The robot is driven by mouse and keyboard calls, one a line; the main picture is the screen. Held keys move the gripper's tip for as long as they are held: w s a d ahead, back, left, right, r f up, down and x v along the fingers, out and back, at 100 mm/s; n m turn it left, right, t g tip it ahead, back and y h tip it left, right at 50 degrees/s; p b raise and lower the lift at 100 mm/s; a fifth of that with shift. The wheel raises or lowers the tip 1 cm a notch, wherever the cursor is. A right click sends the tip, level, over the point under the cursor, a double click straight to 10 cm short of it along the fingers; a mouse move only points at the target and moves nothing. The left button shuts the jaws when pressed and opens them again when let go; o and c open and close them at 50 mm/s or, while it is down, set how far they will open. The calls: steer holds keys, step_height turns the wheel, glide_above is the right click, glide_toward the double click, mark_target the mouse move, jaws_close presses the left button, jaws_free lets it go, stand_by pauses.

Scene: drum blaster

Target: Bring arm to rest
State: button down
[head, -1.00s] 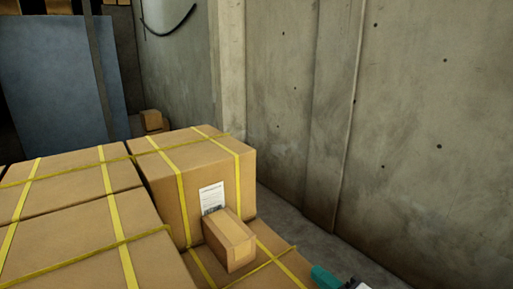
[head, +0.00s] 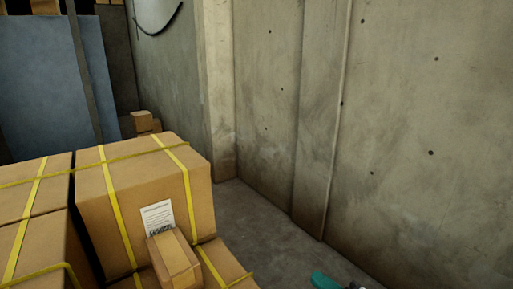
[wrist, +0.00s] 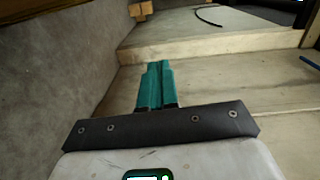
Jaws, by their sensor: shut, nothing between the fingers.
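My gripper (wrist: 156,84) shows in the wrist view with its two teal fingers together, shut and empty. It points at bare grey concrete, with nothing close to the fingertips. In the head view only a teal part of my gripper (head: 327,281) shows at the bottom edge, right of the boxes and apart from them. The rest of my arm is mostly out of the picture.
Large strapped cardboard boxes (head: 150,190) fill the lower left of the head view. A small box (head: 174,262) sits in front of a labelled one. A concrete wall (head: 400,120) stands at right. Grey floor (head: 265,230) lies clear between boxes and wall.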

steer(key=s+d+f+n+g+h, duration=0.2)
steer(key=s+f+n+g+h, duration=0.15)
steer(key=s+f, duration=0.5)
steer(key=s+d+f+n+g+h, duration=0.2)
steer(key=s+d+f+n+g, duration=0.15)
steer(key=s+f, duration=0.5)
steer(key=s+d+n+g+h, duration=0.1)
steer(key=s+d+g+h, duration=0.1)
steer(key=s, duration=0.7)
steer(key=s+d+n+g+h, duration=0.1)
steer(key=s+d+g+h, duration=0.2)
steer(key=s, duration=0.6)
steer(key=shift+s+d+n+g, duration=0.4)
steer(key=shift+d+g, duration=0.1)
steer(key=shift+d, duration=0.35)
